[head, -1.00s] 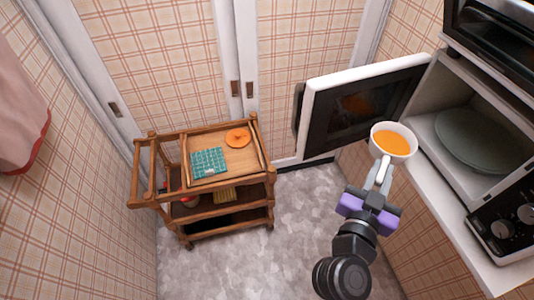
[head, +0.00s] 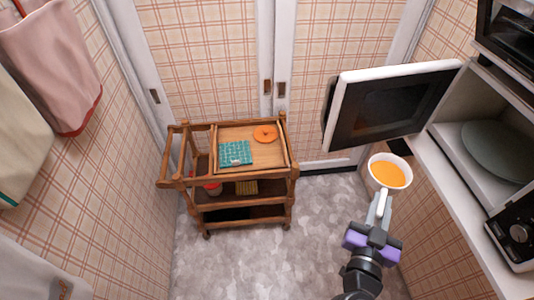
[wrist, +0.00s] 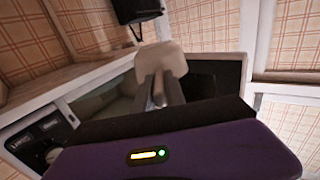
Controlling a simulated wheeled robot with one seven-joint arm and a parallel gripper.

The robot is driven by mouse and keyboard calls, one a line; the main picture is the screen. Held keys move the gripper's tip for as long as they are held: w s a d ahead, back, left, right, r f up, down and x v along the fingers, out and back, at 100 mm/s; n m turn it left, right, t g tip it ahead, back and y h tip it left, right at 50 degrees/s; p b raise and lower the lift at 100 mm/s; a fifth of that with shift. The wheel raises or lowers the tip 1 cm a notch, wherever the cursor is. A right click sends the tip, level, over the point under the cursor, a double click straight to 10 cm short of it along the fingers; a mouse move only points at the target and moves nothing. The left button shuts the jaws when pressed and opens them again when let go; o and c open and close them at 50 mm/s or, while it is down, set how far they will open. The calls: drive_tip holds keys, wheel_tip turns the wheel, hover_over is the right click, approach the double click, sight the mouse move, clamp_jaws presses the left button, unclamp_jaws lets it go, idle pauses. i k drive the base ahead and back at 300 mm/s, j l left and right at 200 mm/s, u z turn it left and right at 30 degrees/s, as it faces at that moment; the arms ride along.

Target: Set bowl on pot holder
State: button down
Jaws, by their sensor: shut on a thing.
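A white bowl (head: 375,180) with orange contents is held upright in the air at the right of the head view, in front of the open microwave. My gripper (head: 383,202) is shut on the near side of the bowl. In the wrist view, my gripper's fingers (wrist: 158,90) meet the bowl's pale wall (wrist: 160,60); its contents are hidden there. A teal checked square (head: 235,153), which looks like the pot holder, lies flat on the wooden cart's top, apart from the bowl.
The wooden cart (head: 250,166) stands by the back doors. An orange round item (head: 265,133) lies on its top, behind the teal square. The open microwave door (head: 390,108) juts out behind the bowl. Grey floor (head: 315,235) is free between cart and arm.

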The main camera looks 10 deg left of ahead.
sight(235, 158)
drive_tip(key=k+j+u, duration=0.25)
drive_tip(key=j, duration=0.15)
drive_tip(key=i+j+z, duration=0.1)
drive_tip(key=i, duration=0.3)
drive_tip(key=i+j, duration=0.2)
drive_tip(key=i, duration=0.15)
drive_tip(key=i+j+z, duration=0.15)
drive_tip(key=i, duration=0.25)
